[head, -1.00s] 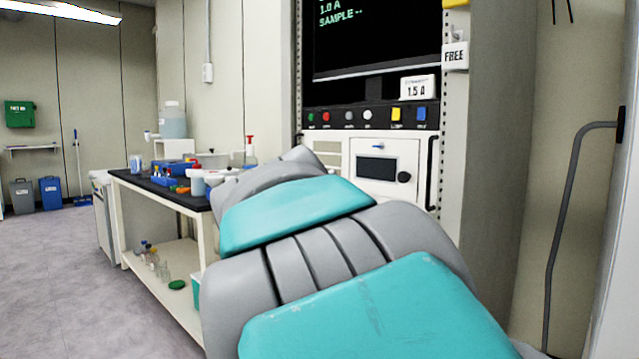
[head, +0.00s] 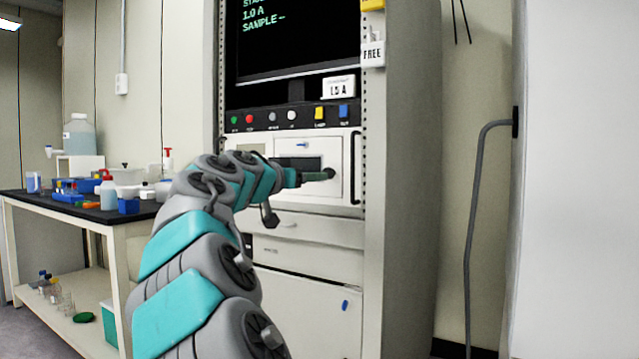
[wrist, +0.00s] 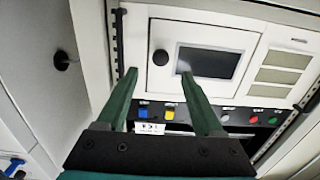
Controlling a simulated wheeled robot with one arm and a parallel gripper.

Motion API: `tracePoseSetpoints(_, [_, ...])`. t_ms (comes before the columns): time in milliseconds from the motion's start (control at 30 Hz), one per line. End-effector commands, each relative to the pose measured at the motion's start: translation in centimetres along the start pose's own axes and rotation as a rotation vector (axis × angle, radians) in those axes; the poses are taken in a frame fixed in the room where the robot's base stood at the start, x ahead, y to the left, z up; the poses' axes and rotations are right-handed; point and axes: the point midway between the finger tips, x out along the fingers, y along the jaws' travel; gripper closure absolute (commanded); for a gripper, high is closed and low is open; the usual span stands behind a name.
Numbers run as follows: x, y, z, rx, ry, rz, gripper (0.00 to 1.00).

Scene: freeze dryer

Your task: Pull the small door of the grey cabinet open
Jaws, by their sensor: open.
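The small door (head: 305,160) is a pale panel on the front of the tall grey cabinet (head: 405,215), with a dark window and a round black knob (head: 329,173) at its right side. It looks closed. In the wrist view, turned upside down, the door (wrist: 222,38) shows the knob (wrist: 160,57) left of the dark window (wrist: 208,62). My gripper (head: 318,177) is in front of the door, close to the knob. In the wrist view my gripper (wrist: 153,45) is open and empty, with the knob seen between its two dark green fingers; contact is not clear.
A button row (head: 290,117) and screen are above the door. A vertical black handle (head: 355,167) stands right of it. Drawers and a lower door (head: 310,310) are below. A cluttered bench (head: 100,212) is at left, and a grey hose (head: 470,230) at right.

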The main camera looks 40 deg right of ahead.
Motion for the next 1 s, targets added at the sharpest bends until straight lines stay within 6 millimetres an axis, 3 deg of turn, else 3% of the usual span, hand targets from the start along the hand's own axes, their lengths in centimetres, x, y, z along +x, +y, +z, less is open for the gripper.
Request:
tracePoseSetpoints(267, [1.0, -0.2, -0.5, 0.003, 0.025, 0.000, 0.31])
tracePoseSetpoints(800, [7.4, -0.2, -0.5, 0.002, 0.021, 0.000, 0.31])
tracePoseSetpoints(1000, [8.2, -0.1, -0.6, 0.003, 0.022, 0.001, 0.31])
